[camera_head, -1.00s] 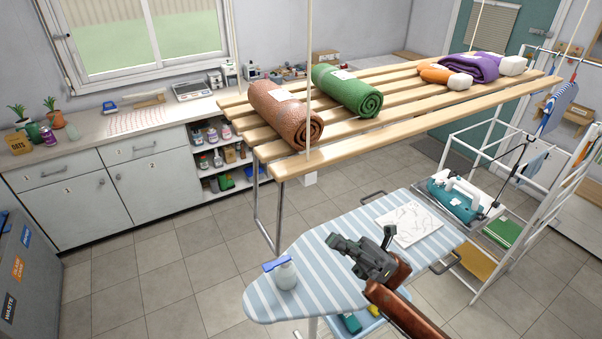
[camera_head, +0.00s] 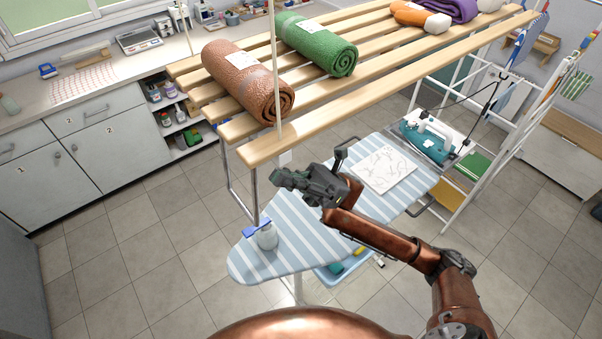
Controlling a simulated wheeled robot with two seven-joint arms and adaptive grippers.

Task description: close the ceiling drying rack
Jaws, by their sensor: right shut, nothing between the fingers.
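The ceiling drying rack (camera_head: 362,101) is a set of pale wooden slats hung on ropes (camera_head: 277,75), lowered across the upper middle of the head view. A brown rolled towel (camera_head: 243,80), a green rolled towel (camera_head: 315,44), an orange towel (camera_head: 410,14) and a purple one (camera_head: 455,8) lie on it. My right gripper (camera_head: 280,178) is shut and empty. It appears just below the rack's front slat and above the ironing board, pointing left. I cannot tell its exact distance from the rack. My left gripper is not in view.
A striped ironing board (camera_head: 310,240) stands below, with a spray bottle (camera_head: 267,236) and a white sheet (camera_head: 384,170). A teal iron (camera_head: 428,139) is at its right end. A white folding rack (camera_head: 490,150) stands at right. Tiled floor is open at left.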

